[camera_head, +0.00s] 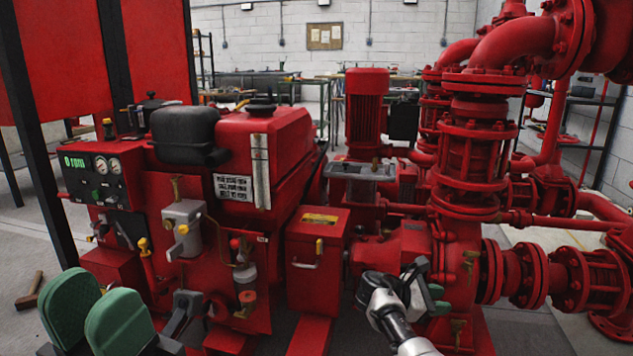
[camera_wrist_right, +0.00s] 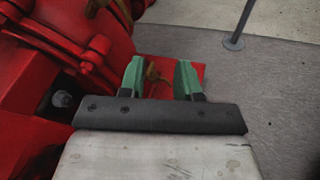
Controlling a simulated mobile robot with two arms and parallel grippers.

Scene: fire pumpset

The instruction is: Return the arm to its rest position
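My left gripper (camera_head: 94,312) shows large at the lower left of the head view, with its two green finger pads apart and nothing visible between them. My right gripper (camera_head: 436,296) is at the lower middle right of the head view, in front of the red pump body (camera_head: 412,250). In the right wrist view, the right gripper (camera_wrist_right: 161,80) has its two green fingers apart. A small brass fitting (camera_wrist_right: 154,74) shows in the gap, seemingly beyond the fingers; I cannot tell whether it touches them.
The red engine with its gauge panel (camera_head: 104,178) stands at the left. A red box (camera_head: 317,262) stands between the grippers. Red flanged pipes (camera_head: 470,150) rise at the right. In the head view, a hammer (camera_head: 30,291) lies on the floor at the far left.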

